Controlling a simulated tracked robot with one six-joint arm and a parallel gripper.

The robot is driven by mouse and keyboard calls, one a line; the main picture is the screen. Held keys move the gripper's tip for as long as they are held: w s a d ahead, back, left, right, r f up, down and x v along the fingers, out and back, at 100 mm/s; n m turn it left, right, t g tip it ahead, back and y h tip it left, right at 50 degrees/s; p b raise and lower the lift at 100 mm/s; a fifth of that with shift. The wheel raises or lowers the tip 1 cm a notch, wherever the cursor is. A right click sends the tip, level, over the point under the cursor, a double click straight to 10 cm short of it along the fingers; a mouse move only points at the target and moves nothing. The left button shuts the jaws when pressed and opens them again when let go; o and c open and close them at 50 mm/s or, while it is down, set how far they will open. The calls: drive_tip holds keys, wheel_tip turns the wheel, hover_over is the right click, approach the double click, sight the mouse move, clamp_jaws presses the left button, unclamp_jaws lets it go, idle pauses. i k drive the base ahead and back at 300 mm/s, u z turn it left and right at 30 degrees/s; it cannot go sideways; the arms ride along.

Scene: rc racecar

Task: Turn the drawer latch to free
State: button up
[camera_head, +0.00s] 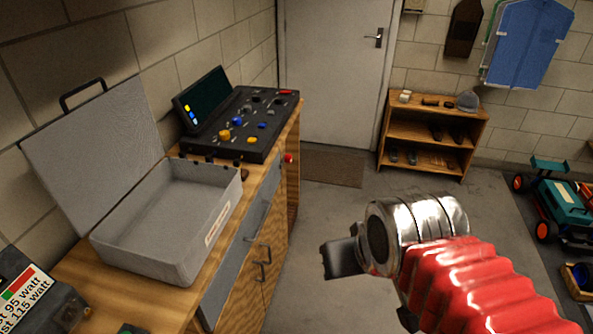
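The wooden workbench (282,225) has a drawer with a grey front (228,268) on its right side. Dark handles (262,262) show on the front of the bench. I cannot tell a latch apart from the drawer's other small fittings at this size. My gripper (343,258) is at the lower middle, to the right of the drawer front and apart from it. A dark finger part sticks out left from the silver wrist. The other finger is not clearly seen, and I see nothing held.
An open grey case (165,262) and a control panel (242,122) stand on the bench. A red knob (289,158) sits on its far side. A low shelf (427,150) stands by the back wall. A teal car (565,205) is at the right. The middle floor is clear.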

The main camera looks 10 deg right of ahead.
sight(287, 158)
drive_tip(key=k, duration=0.7)
drive_tip(key=z, duration=0.55)
drive_tip(key=i, duration=1.5)
drive_tip(key=u, duration=0.45)
drive_tip(key=i, duration=0.65)
drive_tip(key=u, duration=0.4)
